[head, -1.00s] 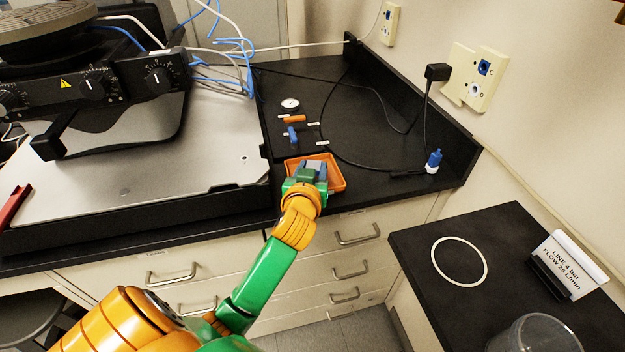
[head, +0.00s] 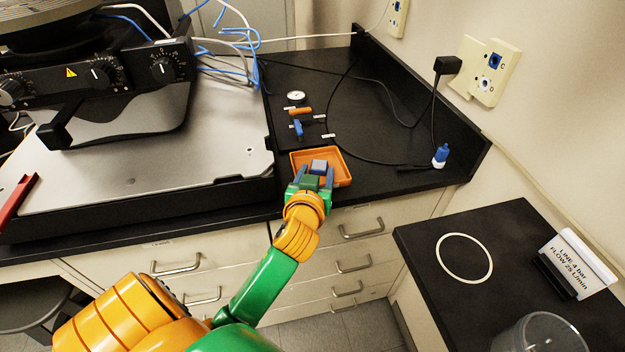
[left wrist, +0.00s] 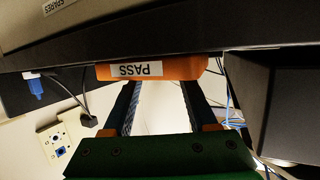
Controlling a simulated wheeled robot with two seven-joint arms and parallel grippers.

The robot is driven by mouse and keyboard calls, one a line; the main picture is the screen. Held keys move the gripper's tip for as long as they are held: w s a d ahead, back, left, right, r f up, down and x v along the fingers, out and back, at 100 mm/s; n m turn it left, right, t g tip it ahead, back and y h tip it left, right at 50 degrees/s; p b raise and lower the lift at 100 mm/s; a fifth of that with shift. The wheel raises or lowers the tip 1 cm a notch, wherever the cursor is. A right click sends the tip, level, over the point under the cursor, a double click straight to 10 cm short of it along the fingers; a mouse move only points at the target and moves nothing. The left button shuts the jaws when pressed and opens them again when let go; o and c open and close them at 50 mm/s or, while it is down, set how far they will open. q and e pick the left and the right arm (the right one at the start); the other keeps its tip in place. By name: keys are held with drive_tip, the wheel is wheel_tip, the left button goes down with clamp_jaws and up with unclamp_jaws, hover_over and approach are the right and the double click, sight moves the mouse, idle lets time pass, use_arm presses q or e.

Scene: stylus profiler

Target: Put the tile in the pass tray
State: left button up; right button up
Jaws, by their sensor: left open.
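The orange pass tray (head: 340,160) sits near the front edge of the black bench. In the left wrist view its wall with the PASS label (left wrist: 137,70) shows upside down. A small blue-grey tile (head: 319,165) appears to lie inside the tray. My left gripper (head: 316,174) is open at the tray's front side, its two fingers apart and the tile just beyond them. The fingers also show in the left wrist view (left wrist: 160,100), with nothing seen held between them. The tile does not show in that view. My right gripper is not in view.
A large instrument on a grey plate (head: 120,165) fills the left. A cable and blue-capped bottle (head: 440,155) stand right. A side table (head: 415,240) holds a white ring.

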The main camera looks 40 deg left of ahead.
use_arm(q)
drive_tip(key=v, duration=0.6)
drive_tip(key=shift+s+d, duration=0.1)
drive_tip(key=shift+s, duration=0.05)
drive_tip(key=p+v, duration=0.2)
drive_tip(key=v, duration=0.1)
drive_tip(key=shift+r, duration=0.15)
drive_tip(key=shift+s, duration=0.1)
